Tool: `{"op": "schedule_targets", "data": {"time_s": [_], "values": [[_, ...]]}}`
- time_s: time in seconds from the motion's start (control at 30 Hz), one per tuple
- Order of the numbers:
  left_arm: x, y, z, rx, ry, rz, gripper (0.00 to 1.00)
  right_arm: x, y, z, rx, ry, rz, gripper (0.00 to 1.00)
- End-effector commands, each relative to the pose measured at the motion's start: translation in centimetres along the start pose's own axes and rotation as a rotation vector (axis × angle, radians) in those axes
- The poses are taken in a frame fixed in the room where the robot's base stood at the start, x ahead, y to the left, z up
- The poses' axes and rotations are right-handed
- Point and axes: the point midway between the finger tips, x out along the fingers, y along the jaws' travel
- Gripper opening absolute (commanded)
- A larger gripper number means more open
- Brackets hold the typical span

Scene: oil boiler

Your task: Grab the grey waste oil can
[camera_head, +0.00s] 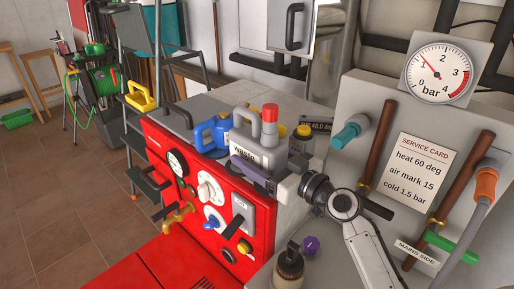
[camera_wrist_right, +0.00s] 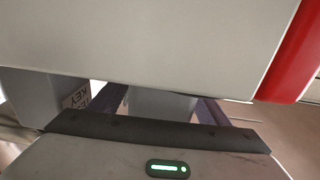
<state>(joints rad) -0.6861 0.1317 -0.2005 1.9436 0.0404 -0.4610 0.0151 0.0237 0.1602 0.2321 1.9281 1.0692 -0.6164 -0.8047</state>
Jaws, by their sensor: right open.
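The grey waste oil can (camera_head: 242,146), with a "waste" label, a top handle and a red cap, stands upright on top of the red boiler in the head view. My right gripper (camera_head: 262,170) is at its front lower side, with the jaws open. The can's lower front is partly hidden by the gripper. In the right wrist view the two dark fingers (camera_wrist_right: 160,108) are apart, with a light grey surface between them. A large grey surface fills the top of that view; I cannot tell whether the fingers touch the can. My left gripper is not in view.
A blue can (camera_head: 212,136) stands close left of the grey can. The red boiler front (camera_head: 170,150) carries knobs and a brass tap. A service panel (camera_head: 380,110) with a gauge stands at right.

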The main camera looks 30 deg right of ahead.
Motion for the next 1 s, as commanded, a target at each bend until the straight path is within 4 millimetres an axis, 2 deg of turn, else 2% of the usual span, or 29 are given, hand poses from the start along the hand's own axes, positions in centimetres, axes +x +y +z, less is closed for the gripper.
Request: {"op": "schedule_targets", "data": {"time_s": [0.23, 0.5, 0.53, 0.83, 1.0], "values": [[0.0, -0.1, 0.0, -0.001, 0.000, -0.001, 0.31, 0.1, 0.0, 0.1, 0.000, -0.001, 0.000, 0.69], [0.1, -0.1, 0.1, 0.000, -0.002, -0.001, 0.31, 0.1, 0.0, 0.1, 0.000, -0.001, 0.000, 0.23], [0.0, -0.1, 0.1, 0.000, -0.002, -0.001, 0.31, 0.1, 0.0, -0.1, 0.000, 0.002, 0.000, 0.20], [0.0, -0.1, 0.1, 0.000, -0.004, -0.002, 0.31, 0.1, 0.0, -0.4, -0.002, 0.003, 0.000, 0.20], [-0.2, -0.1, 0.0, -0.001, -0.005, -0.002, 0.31, 0.1, 0.0, -1.8, -0.003, 0.004, -0.001, 0.20]]}}
